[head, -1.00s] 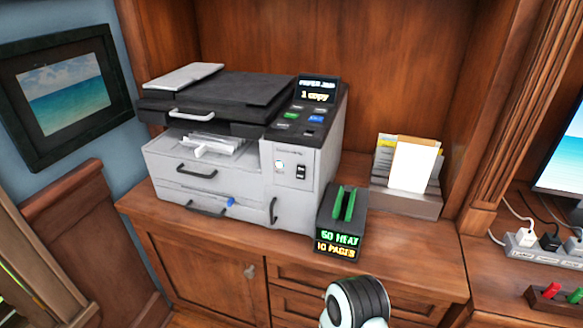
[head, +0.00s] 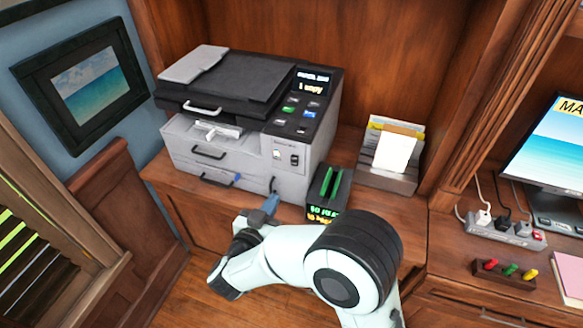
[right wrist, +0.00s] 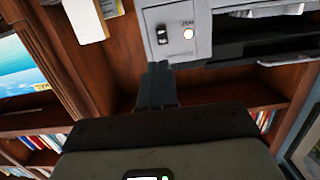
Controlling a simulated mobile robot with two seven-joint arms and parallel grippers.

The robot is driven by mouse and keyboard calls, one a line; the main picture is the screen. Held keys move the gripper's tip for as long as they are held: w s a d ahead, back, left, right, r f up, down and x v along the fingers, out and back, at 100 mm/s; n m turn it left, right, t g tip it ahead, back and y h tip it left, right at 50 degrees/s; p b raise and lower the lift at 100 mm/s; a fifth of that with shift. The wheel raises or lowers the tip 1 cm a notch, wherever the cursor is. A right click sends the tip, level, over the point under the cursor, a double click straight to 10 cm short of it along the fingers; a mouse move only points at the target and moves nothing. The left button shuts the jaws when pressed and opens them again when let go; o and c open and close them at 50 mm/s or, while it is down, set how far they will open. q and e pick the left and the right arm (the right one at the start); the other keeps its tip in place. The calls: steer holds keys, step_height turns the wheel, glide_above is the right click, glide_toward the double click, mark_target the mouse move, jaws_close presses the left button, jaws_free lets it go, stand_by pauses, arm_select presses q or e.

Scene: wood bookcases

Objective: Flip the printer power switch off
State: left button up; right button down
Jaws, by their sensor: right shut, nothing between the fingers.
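The grey and black printer (head: 250,85) stands on the wooden cabinet. Its black power switch (head: 294,159) is on the right part of the front panel, beside a small light button (head: 277,155). In the right wrist view the switch (right wrist: 162,34) shows on the pale panel next to a lit round button (right wrist: 188,33). I cannot tell the switch's on or off position. My right gripper (head: 271,202) is shut and empty, in front of and below the panel, apart from the switch. Its closed fingers (right wrist: 157,72) point towards the panel. My left gripper is not in view.
A dark box with green upright pieces (head: 322,197) stands close to the printer's right front. A paper holder (head: 390,178) is further right. A power strip (head: 505,232) and a rack of coloured pegs (head: 504,274) lie on the right-hand desk.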

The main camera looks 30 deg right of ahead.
mark_target(295, 164)
steer(key=shift+d, duration=0.1)
steer(key=p+x, duration=0.1)
steer(key=x, duration=1.3)
steer(key=shift+w, duration=0.1)
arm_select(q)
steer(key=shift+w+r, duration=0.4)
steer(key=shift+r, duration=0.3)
